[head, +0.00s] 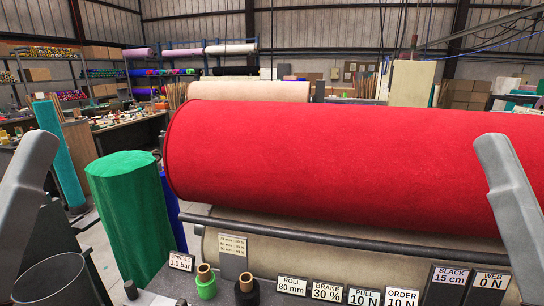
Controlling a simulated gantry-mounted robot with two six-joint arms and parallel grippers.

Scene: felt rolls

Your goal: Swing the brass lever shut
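I cannot make out a brass lever in the head view. A large red felt roll (340,150) lies across the middle and right. A dark rail (320,238) runs in front of it, above a beige roll (300,256). A small dark upright knob (131,289) shows at the bottom left; I cannot tell what it belongs to. Grey arm parts of mine rise at the left and right edges. Neither gripper shows, so I cannot see fingers or anything held.
A green roll (130,210) stands upright left of the red roll. Green (206,287) and black (246,292) spools stand at the front edge. Shelves and benches lie behind.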

